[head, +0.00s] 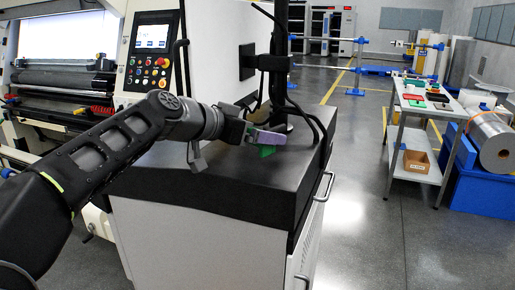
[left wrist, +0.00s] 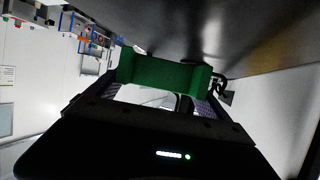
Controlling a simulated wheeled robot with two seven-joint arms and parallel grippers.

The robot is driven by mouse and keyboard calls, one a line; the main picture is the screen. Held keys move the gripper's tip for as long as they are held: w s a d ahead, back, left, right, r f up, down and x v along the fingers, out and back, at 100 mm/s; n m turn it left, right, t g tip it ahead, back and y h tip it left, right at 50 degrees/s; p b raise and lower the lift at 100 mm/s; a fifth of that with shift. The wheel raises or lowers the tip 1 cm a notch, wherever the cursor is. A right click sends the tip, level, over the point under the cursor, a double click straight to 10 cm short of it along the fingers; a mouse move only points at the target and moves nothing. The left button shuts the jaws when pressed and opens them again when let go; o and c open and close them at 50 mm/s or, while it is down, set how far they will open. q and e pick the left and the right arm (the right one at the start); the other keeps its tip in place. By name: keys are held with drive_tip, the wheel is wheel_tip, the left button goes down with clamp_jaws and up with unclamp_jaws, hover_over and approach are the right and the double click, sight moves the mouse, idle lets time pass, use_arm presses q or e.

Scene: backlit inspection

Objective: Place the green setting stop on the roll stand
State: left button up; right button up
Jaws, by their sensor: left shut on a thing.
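The green setting stop (head: 267,151) shows just below the purple-padded fingers of my left gripper (head: 264,138), over the black top of a cabinet. In the left wrist view the green stop (left wrist: 165,76) spans between the two fingers, and my left gripper (left wrist: 160,90) is shut on it. I cannot tell whether the stop touches the cabinet top. A large roll (head: 494,143) rests on blue supports at the right, and blue uprights with bars stand at the back; I cannot tell which is the roll stand. My right gripper is not in view.
The black cabinet top (head: 220,188) is mostly bare, with a dark post and cables (head: 281,70) rising close behind my left gripper. A machine with a control panel (head: 152,58) stands at the left. A cart (head: 425,101) with small parts stands right, across open floor.

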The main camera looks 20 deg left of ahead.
sight(257, 146)
use_arm(q)
drive_tip(key=shift+f+b, duration=0.3)
drive_tip(key=shift+f, duration=1.55)
drive_tip(key=shift+f, duration=0.2)
drive_tip(key=o, duration=1.4)
drive_tip(key=shift+c, duration=0.2)
drive_tip(key=shift+r, duration=0.2)
drive_tip(key=b+v, duration=0.1)
drive_tip(key=v, duration=1.1)
drive_tip(key=shift+b, duration=0.4)
